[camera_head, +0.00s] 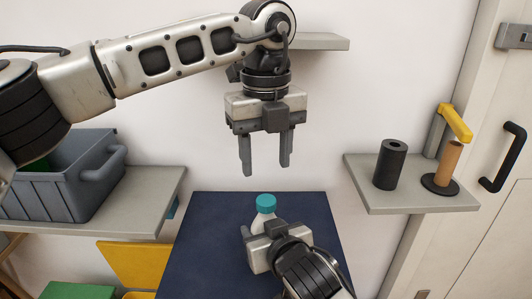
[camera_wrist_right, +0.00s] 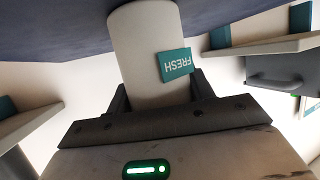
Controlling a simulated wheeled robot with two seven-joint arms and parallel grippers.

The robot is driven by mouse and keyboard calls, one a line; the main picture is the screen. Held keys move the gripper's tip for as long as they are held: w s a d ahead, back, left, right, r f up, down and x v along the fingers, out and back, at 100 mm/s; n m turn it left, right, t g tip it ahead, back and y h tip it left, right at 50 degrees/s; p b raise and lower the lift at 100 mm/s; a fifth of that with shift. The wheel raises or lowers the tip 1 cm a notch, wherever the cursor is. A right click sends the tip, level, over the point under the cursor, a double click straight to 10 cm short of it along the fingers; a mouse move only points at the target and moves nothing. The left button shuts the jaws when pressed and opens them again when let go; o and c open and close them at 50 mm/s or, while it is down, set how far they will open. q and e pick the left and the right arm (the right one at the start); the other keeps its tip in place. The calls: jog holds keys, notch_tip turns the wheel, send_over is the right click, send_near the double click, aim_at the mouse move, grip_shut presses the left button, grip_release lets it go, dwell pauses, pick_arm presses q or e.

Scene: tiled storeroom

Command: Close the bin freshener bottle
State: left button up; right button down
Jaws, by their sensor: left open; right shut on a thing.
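The bin freshener bottle (camera_head: 262,220) is white and stands upright on the dark blue table (camera_head: 215,225). A teal cap (camera_head: 266,201) sits on its top; I cannot tell how tightly. My right gripper (camera_head: 268,233) is shut on the bottle's body from the front and hides its lower part. In the right wrist view the white bottle (camera_wrist_right: 145,45) is between the fingers, with its teal "FRESH" label showing; the cap is out of that view. My left gripper (camera_head: 265,168) is open and empty, pointing down, above the cap and apart from it.
A left shelf (camera_head: 140,205) bears a grey-blue crate (camera_head: 100,175). A right shelf (camera_head: 410,195) bears a black roll (camera_head: 390,165) and a brown roll on a stand (camera_head: 449,163). A small shelf (camera_head: 320,41) is behind my left arm. The table around the bottle is clear.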

aim_at(266, 200)
pick_arm(q)
jog(key=shift+f, duration=3.95)
jog(key=c, duration=1)
jog(key=m, duration=2)
jog(key=shift+m, duration=0.3)
jog(key=m, duration=0.7)
jog(key=shift+f, duration=0.1)
jog(key=o, duration=1.2)
jog(key=shift+c, duration=0.2)
